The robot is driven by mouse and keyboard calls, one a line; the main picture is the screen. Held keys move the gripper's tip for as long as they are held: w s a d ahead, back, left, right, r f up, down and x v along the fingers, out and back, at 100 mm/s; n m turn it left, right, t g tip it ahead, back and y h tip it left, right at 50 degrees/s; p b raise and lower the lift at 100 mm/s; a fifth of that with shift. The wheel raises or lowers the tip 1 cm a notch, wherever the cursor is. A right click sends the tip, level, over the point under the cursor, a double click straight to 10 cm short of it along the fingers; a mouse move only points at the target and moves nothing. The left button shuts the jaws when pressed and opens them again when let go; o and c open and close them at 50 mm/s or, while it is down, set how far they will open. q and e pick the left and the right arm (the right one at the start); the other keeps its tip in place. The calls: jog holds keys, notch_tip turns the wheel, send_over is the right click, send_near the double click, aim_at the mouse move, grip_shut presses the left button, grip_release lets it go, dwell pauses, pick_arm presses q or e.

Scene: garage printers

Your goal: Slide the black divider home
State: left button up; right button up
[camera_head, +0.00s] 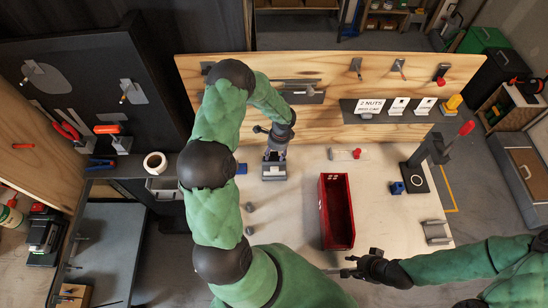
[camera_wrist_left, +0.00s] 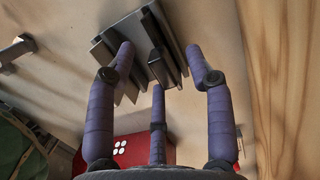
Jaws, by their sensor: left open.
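My left gripper (camera_head: 275,152) is at the back left of the pale worktop, pointing down over a grey slotted block (camera_head: 273,172). In the left wrist view its purple-wrapped fingers (camera_wrist_left: 160,70) are spread open. The grey block (camera_wrist_left: 136,38) lies beyond and between the fingertips. A dark upright plate (camera_wrist_left: 160,62), which looks like the black divider, stands at the block between the fingers. I cannot tell whether a finger touches it or how deep it sits. My right gripper (camera_head: 358,265) is near the front edge of the worktop, away from the block; its finger opening is unclear.
A long red bin (camera_head: 324,231) stands in the middle of the worktop. A wooden pegboard (camera_head: 430,75) with labels and small tools rises behind. A black stand (camera_head: 417,178), a blue part (camera_head: 397,188) and a grey block (camera_head: 436,231) are at the right. Small grey pieces lie left of the bin.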

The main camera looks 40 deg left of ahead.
pick_arm(q)
jog(key=c, duration=1)
jog(key=shift+c, duration=0.3)
